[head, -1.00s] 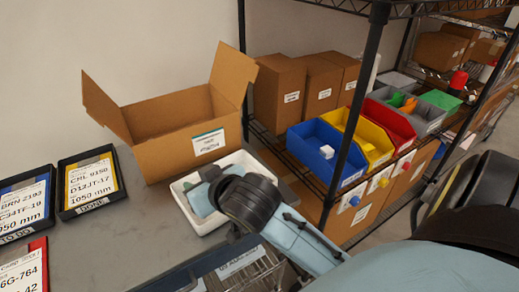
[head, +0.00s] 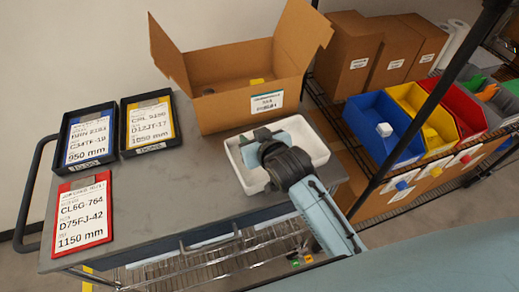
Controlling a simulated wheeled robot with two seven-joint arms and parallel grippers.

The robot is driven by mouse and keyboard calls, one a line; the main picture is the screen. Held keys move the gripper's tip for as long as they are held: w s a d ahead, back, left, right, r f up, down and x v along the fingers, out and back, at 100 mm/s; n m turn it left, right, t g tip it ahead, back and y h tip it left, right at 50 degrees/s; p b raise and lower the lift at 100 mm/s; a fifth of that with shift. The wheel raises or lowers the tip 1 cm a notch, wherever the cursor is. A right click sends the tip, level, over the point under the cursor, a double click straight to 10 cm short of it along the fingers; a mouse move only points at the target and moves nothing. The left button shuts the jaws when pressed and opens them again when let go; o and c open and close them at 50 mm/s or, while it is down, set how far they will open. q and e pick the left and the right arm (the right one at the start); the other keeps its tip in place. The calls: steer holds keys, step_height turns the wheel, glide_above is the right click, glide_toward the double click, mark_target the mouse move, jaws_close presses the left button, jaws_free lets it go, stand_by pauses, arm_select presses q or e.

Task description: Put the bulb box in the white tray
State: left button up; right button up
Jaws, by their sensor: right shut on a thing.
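The white tray (head: 318,147) stands on the grey cart top, in front of the open cardboard box. My right gripper (head: 262,138) is over and within the tray's outline, pointing down and away. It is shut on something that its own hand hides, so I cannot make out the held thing. I see no box that I can surely name as the bulb box. A small white box (head: 385,129) lies in the blue bin on the rack. My left gripper is not in view.
The open cardboard box (head: 230,108) stands behind the tray. Label trays, black-framed (head: 118,132) and red (head: 60,245), lie at the left. Blue (head: 365,112), yellow and red bins sit on the rack at right, behind a black post. The cart top's middle is clear.

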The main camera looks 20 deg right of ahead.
steer(key=shift+f, duration=0.9)
step_height(320, 180, down, 3)
steer(key=shift+f+b, duration=0.15)
steer(key=shift+b, duration=0.2)
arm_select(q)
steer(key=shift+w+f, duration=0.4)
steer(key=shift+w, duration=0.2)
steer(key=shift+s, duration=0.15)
arm_select(e)
steer(key=o, duration=1)
steer(key=shift+f, duration=0.1)
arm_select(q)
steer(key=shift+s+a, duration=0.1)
arm_select(e)
steer(key=shift+r, duration=0.2)
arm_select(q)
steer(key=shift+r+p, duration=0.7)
arm_select(e)
steer(key=v, duration=1.2)
steer(key=shift+f, duration=0.15)
